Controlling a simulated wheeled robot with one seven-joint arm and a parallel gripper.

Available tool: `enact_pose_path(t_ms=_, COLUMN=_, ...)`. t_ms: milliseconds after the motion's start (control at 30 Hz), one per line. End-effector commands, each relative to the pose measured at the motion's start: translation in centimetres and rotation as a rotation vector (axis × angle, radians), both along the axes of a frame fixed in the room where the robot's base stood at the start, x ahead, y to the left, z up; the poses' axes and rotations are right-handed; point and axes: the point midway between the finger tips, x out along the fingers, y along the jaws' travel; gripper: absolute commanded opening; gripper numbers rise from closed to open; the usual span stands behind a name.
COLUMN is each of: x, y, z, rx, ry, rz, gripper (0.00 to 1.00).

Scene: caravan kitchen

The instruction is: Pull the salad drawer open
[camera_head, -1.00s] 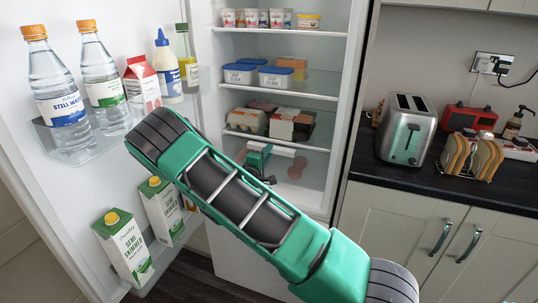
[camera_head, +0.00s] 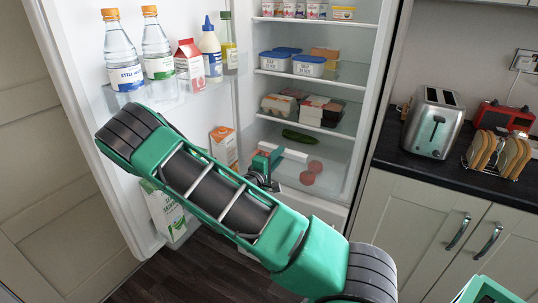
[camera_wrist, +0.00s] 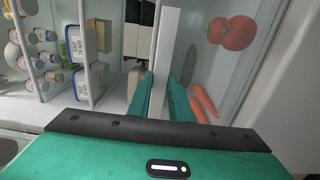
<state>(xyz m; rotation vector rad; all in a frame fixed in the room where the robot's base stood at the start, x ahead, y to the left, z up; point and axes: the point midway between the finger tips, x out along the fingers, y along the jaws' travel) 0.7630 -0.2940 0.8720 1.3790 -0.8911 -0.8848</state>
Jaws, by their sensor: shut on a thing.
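The salad drawer (camera_head: 333,172) is at the bottom of the fridge and stands partly out from under the lowest shelf. It holds a cucumber (camera_head: 299,135), two tomatoes (camera_head: 311,170) and carrots, which also show in the wrist view (camera_wrist: 204,101). Its white bar handle (camera_head: 290,154) runs across its front. My gripper (camera_head: 264,165) is at the left part of the handle, with my arm reaching in from the lower right. In the wrist view its teal fingers (camera_wrist: 165,95) are shut on the white handle (camera_wrist: 168,40) from both sides.
The fridge door (camera_head: 85,40) stands open at left, with bottles, a red carton (camera_head: 190,65) and milk cartons (camera_head: 165,208) in its racks, close to my arm. Shelves above hold tubs and egg boxes. A counter with a toaster (camera_head: 434,122) is at right. Dark floor shows below.

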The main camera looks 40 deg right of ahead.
Motion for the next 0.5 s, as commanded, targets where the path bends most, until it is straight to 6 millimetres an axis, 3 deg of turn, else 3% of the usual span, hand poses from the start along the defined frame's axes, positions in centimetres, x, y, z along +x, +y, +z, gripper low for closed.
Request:
enact_pose_path(t_ms=33, x=0.04, y=0.30, z=-0.72, rx=0.014, ry=0.008, rz=0.006, gripper=0.00)
enact_pose_path(t_ms=433, x=-0.05, y=0.27, z=-0.73, rx=0.015, ry=0.008, rz=0.005, gripper=0.00)
enact_pose_path(t_ms=467, x=-0.03, y=0.27, z=-0.74, rx=0.015, ry=0.007, rz=0.005, gripper=0.25)
enact_pose_path(t_ms=500, x=-0.04, y=0.23, z=-0.70, rx=0.015, ry=0.007, rz=0.004, gripper=0.34)
